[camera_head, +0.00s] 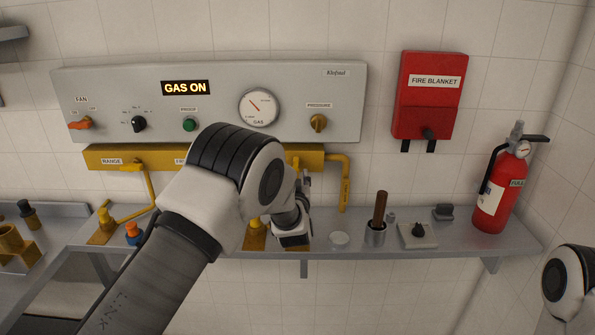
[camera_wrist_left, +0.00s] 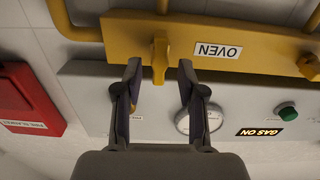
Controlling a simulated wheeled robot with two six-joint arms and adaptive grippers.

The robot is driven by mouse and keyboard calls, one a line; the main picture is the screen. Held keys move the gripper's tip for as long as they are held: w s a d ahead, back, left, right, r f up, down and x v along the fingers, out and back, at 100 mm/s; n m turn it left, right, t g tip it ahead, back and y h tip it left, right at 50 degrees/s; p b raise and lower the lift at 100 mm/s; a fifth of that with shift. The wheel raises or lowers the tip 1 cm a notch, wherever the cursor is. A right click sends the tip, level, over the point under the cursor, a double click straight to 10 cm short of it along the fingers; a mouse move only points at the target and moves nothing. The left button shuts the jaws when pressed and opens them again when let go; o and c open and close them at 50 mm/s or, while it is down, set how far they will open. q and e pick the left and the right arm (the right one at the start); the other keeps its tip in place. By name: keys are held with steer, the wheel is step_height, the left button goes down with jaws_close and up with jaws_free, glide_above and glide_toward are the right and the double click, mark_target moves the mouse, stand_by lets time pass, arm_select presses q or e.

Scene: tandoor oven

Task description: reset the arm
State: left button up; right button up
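My left arm reaches up across the middle of the head view. Its gripper (camera_wrist_left: 160,80) is partly hidden there behind the wrist, in front of the yellow gas pipe bar (camera_head: 140,153). In the left wrist view, which is upside down, the two dark fingers are apart. The yellow lever of the valve labelled OVEN (camera_wrist_left: 160,62) shows between the fingertips, with a gap on each side. I cannot tell how deep it lies between them. Only a white and dark part of my right arm shows at the right edge of the head view; its gripper is not seen.
A grey control panel (camera_head: 225,72) reads GAS ON. Below it is a metal shelf (camera_head: 340,262) with a cup (camera_head: 375,235), a black-knobbed box (camera_head: 417,237) and a fire extinguisher (camera_head: 495,190). A red fire blanket box (camera_head: 428,95) hangs on the tiled wall.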

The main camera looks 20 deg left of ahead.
arm_select(q)
steer(key=v, duration=0.4)
steer(key=shift+r, duration=0.1)
steer(key=s+a+f+g, duration=0.1)
steer(key=s+f, duration=0.1)
steer(key=f, duration=0.3)
steer(key=s+f+m+g+h+b, duration=0.1)
steer(key=s+f+g, duration=0.1)
steer(key=f, duration=0.4)
steer(key=s+a+f+g, duration=0.1)
steer(key=s+f, duration=0.3)
steer(key=f, duration=0.1)
steer(key=shift+s+a+f+m+h, duration=0.25)
steer(key=shift+a+f+m+h, duration=0.05)
steer(key=shift+f+h, duration=0.1)
steer(key=s+a+f+m+g+h+b, duration=0.1)
steer(key=s+f+g, duration=0.3)
steer(key=s+f, duration=0.65)
steer(key=s+a+f+g+h+b, duration=0.15)
steer(key=s+f+g, duration=0.25)
steer(key=s+f, duration=0.65)
steer(key=s+d+g+b, duration=0.1)
steer(key=s+g, duration=0.4)
steer(key=s, duration=1.5)
steer(key=shift+d+m+g+h, duration=0.3)
steer(key=shift+d+h, duration=0.05)
steer(key=shift+h, duration=0.1)
